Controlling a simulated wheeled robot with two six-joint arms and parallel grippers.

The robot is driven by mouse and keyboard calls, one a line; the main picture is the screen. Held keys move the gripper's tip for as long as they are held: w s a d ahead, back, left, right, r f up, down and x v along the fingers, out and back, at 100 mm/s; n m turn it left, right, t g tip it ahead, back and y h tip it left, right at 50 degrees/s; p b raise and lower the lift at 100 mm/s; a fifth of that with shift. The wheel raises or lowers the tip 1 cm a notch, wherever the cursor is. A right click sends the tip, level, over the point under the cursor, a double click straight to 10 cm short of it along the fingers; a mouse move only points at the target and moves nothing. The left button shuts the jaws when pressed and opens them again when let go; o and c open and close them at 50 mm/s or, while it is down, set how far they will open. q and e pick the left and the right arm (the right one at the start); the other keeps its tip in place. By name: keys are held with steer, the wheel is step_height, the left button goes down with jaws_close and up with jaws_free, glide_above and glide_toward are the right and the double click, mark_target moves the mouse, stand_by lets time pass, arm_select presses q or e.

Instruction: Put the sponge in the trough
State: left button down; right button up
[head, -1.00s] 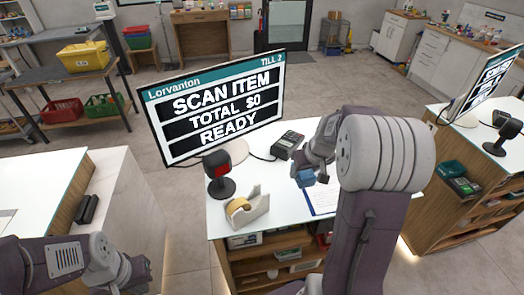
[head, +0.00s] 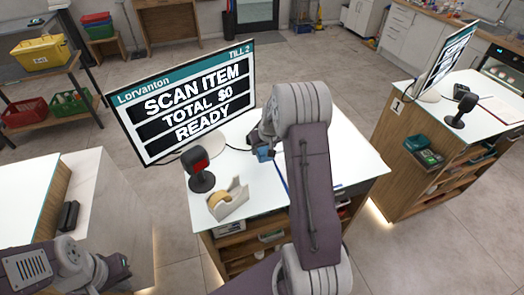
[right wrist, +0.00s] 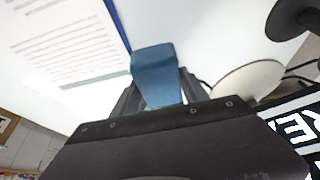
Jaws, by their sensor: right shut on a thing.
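The sponge is a small blue block (head: 263,154), held above the white counter top. It fills the jaw gap in the right wrist view (right wrist: 155,72). My right gripper (head: 261,146) is shut on it, partly hidden behind my own arm in the head view. My left gripper (head: 118,271) is low at the left, away from the sponge, and its jaws are too unclear to read. I cannot make out a trough for certain in either view.
A clipboard sheet (right wrist: 60,40) lies under the sponge. Another wooden counter (head: 410,180) stands right, with floor between.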

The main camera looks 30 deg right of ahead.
steer(key=shift+w+a+f, duration=0.2)
steer(key=shift+w+f, duration=0.1)
steer(key=shift+w, duration=0.25)
step_height(320, 180, down, 4)
steer(key=shift+r+p, duration=0.1)
steer(key=shift+p, duration=0.3)
steer(key=shift+s+f+b, duration=0.1)
steer(key=shift+f+b, duration=0.25)
steer(key=o, duration=1.5)
steer(key=shift+c, duration=0.2)
